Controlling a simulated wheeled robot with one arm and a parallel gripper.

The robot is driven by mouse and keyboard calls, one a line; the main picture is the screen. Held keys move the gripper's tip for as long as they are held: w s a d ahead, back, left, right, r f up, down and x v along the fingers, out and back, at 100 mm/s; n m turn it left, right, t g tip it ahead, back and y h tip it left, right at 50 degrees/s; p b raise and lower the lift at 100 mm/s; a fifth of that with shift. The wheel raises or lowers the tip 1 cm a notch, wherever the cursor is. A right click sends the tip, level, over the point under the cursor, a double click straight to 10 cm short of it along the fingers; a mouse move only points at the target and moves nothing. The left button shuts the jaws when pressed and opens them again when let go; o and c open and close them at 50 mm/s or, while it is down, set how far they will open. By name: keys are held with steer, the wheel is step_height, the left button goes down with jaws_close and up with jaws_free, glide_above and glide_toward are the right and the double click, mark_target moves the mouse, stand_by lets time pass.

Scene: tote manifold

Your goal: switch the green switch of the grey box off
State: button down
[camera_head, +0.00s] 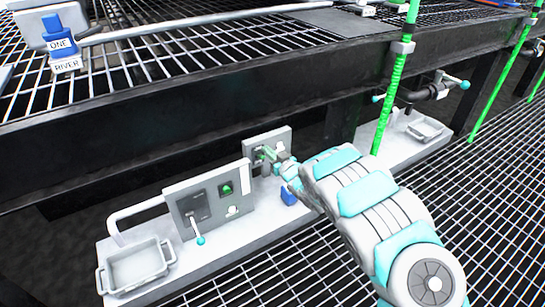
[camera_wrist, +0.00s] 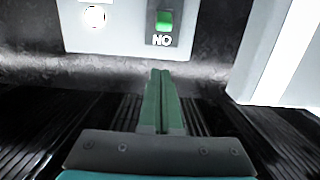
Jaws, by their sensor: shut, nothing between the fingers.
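A grey box (camera_head: 282,135) stands upright on the ledge, partly hidden by my gripper (camera_head: 266,154) in the head view. In the wrist view a grey panel (camera_wrist: 120,35) shows at the top with a green switch (camera_wrist: 164,21) in a dark housing. The letters under the switch look like ON turned upside down. A round white button (camera_wrist: 94,16) is left of it. My gripper (camera_wrist: 161,72) is shut and empty, its green fingers together. The fingertips show just below the panel's edge in the wrist picture; I cannot tell whether they touch it.
Nearer stands another grey panel (camera_head: 211,181) with a green switch (camera_head: 226,189) and a lever (camera_head: 197,230). A grey tray (camera_head: 136,270) and a blue block (camera_head: 289,196) are on the ledge. A dark beam (camera_head: 190,105) runs above. Green poles (camera_head: 391,95) stand right.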

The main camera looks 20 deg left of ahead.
mark_target(257, 142)
steer(key=x, duration=0.4)
steer(key=shift+w+a, duration=0.15)
steer(key=shift+a, duration=0.05)
steer(key=shift+f+b, duration=0.35)
steer(key=shift+s+d+f, duration=0.15)
steer(key=shift+d+f, duration=0.05)
steer(key=shift+f, duration=0.3)
steer(key=shift+s+d+f, duration=0.15)
steer(key=shift+f, duration=0.35)
steer(key=shift+s+d+f, duration=0.15)
steer(key=shift+d+f, duration=0.05)
steer(key=shift+f, duration=0.3)
